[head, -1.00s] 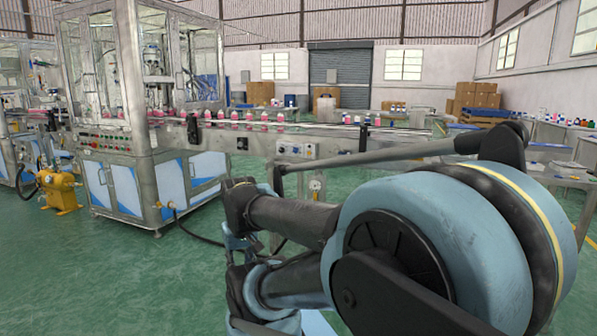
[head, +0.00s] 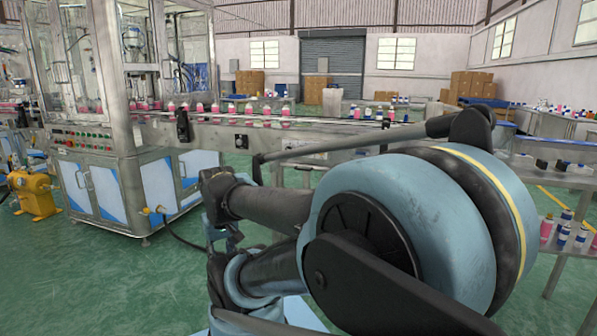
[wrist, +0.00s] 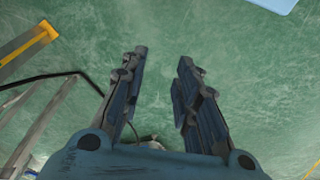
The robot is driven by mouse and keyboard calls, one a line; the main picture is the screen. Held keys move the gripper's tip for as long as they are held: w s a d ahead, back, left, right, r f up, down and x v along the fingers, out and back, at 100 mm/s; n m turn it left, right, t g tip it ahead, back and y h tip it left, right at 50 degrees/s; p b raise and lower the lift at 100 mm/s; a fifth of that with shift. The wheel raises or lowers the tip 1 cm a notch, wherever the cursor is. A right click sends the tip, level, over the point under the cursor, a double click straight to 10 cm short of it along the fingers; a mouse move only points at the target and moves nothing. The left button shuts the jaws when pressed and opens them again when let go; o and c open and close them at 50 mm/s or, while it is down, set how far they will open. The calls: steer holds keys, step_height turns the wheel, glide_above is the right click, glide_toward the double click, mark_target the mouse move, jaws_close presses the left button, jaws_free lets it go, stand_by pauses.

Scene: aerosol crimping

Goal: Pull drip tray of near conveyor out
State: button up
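The near conveyor (head: 215,136) runs from the glass-walled machine toward the right in the head view, with a row of pink bottles (head: 230,108) on it. I cannot make out its drip tray; my arm covers the lower right part of the conveyor. My gripper (wrist: 165,60) shows in the wrist view with its two dark fingers spread apart. Nothing is between them, and green floor lies beyond. I cannot clearly make out the gripper in the head view.
The machine's cabinet (head: 110,190) stands at left, with a yellow unit (head: 34,194) on the floor beside it. A shelf table with bottles is at right (head: 575,205). Grey metal bars (wrist: 40,125) are at the wrist view's left. Green floor (head: 100,285) is open at front left.

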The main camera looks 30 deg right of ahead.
steer(key=shift+w+a, duration=0.1)
steer(key=shift+w, duration=0.15)
steer(key=w+d+r+n+t+h, duration=0.1)
steer(key=w+d+r+t+h, duration=0.3)
steer(key=w+d, duration=0.9)
steer(key=w+d+r+n+t+h, duration=0.1)
steer(key=w+d+r+h, duration=0.35)
steer(key=w+d, duration=0.8)
steer(key=w+d+f+n+t+h, duration=0.1)
steer(key=w+d+f+n, duration=0.1)
steer(key=w+d, duration=0.7)
steer(key=w+d+f+n+t+h, duration=0.1)
steer(key=w+d+f, duration=0.3)
steer(key=w+d, duration=0.6)
steer(key=w+d+f+n+t+h, duration=0.1)
steer(key=w+d+f+n, duration=0.1)
steer(key=w+d, duration=0.8)
steer(key=shift+d+f+n, duration=0.15)
steer(key=shift+d+f, duration=0.1)
steer(key=shift+d, duration=0.75)
steer(key=shift+d+f+n, duration=0.1)
steer(key=shift+d+f, duration=0.2)
steer(key=shift+d, duration=0.75)
steer(key=shift+d+f+n, duration=0.15)
steer(key=shift+d+f, duration=0.1)
steer(key=shift+d, duration=0.75)
steer(key=shift+c, duration=0.3)
